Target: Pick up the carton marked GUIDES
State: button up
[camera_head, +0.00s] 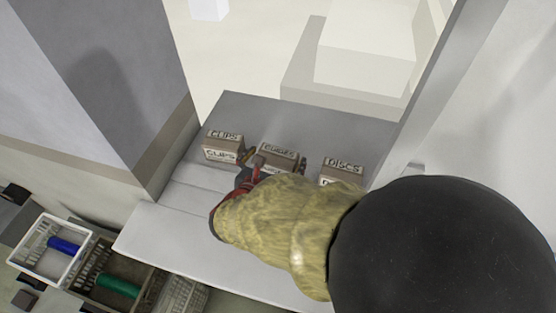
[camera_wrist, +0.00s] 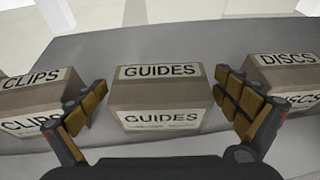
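The carton marked GUIDES (camera_wrist: 161,97) is a brown box with white labels on its top and front. It stands in the middle of the wrist view, between the two fingers of my gripper (camera_wrist: 161,110). The fingers are apart, with a visible gap on each side of the carton in the wrist view. In the head view the GUIDES carton (camera_head: 279,150) stands on the grey surface (camera_head: 190,225), partly hidden by my gripper (camera_head: 250,168) and arm.
The CLIPS carton (camera_head: 223,147) stands to the left of GUIDES and the DISCS carton (camera_head: 343,166) to the right. A grey wall (camera_head: 95,85) rises at the left. Below left are a white basket (camera_head: 45,262) with a blue spool and a brown crate (camera_head: 95,290) with a green spool.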

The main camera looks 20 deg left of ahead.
jog(key=shift+c, duration=1.2)
jog(key=c, duration=1)
